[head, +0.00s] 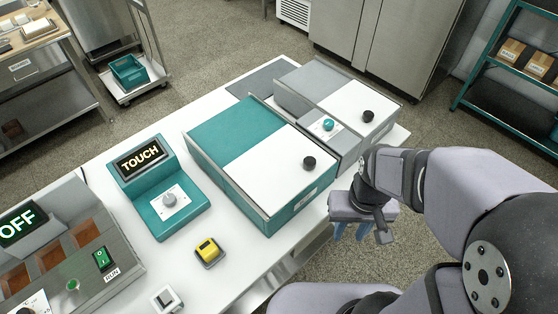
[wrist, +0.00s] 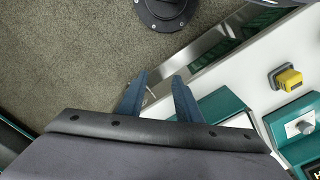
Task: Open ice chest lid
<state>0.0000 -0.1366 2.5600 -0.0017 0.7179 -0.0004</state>
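Two low boxes stand side by side on the white table, each with a white panel and a black knob on top. The teal box (head: 226,130) is nearer, with a white panel (head: 262,168) and knob (head: 309,163). The grey box (head: 305,84) is behind it, with a white panel (head: 352,107) and knob (head: 368,116). Both tops look closed; I cannot read which is the ice chest. My gripper (head: 350,236) hangs right of the teal box, beyond the table edge, touching neither. In the wrist view its two blue fingers (wrist: 160,76) are apart with nothing between them.
A teal TOUCH unit (head: 155,190) with a dial and a yellow button block (head: 208,252) stand left of the teal box. The OFF-display machine (head: 60,250) is at far left. The white table (head: 130,140) has a clear strip. Floor lies below my gripper.

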